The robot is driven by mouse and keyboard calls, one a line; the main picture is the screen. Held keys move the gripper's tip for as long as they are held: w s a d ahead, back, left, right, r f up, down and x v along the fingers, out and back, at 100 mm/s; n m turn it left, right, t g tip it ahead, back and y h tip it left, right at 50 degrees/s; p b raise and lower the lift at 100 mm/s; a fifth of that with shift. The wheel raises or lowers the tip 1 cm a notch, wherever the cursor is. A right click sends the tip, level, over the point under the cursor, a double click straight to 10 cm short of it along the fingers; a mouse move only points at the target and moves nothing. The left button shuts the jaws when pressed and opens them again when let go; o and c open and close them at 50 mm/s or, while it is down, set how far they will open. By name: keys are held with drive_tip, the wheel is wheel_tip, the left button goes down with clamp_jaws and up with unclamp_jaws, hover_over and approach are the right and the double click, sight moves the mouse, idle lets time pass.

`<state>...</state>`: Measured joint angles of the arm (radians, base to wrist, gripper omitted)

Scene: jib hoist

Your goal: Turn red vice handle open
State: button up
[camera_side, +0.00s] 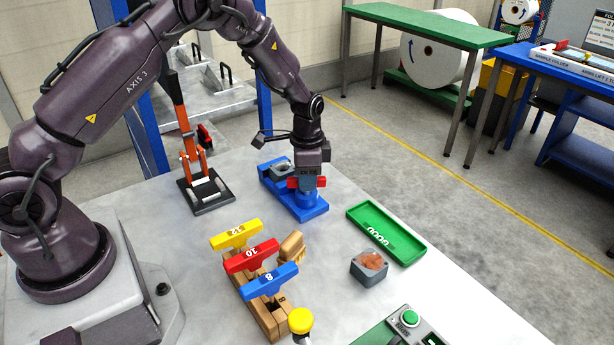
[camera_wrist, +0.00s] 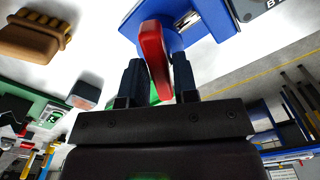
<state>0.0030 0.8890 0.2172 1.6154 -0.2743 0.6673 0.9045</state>
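The blue vice (camera_side: 312,209) stands on the table below my gripper, with a grey jaw (camera_side: 281,170) at its far left end. Its red handle (camera_side: 293,183) shows at my fingertips, which partly hide it in the side view. In the wrist view the red handle (camera_wrist: 154,52) lies between the two dark fingers of my gripper (camera_wrist: 158,78), slightly tilted to them. Green shows in a narrow gap by the left finger. I cannot tell whether both fingers press on the handle. The blue vice body (camera_wrist: 195,22) is behind it.
An orange toggle clamp (camera_side: 187,145) stands left of the vice. A wooden rack (camera_side: 268,318) with yellow, red and blue handles is in front. A green tray (camera_side: 365,218), a grey block (camera_side: 369,266) and a green-button box (camera_side: 409,320) lie to the right.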

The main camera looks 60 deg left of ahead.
drive_tip(key=shift+n, duration=0.3)
drive_tip(key=n, duration=0.8)
drive_tip(key=shift+n, duration=0.4)
drive_tip(key=n, duration=0.5)
drive_tip(key=shift+a, duration=0.1)
drive_tip(key=shift+n, duration=2.5)
drive_tip(key=o, duration=0.7)
drive_tip(key=shift+o, duration=0.2)
drive_tip(key=shift+r, duration=0.1)
wheel_tip(320, 180, up, 13)
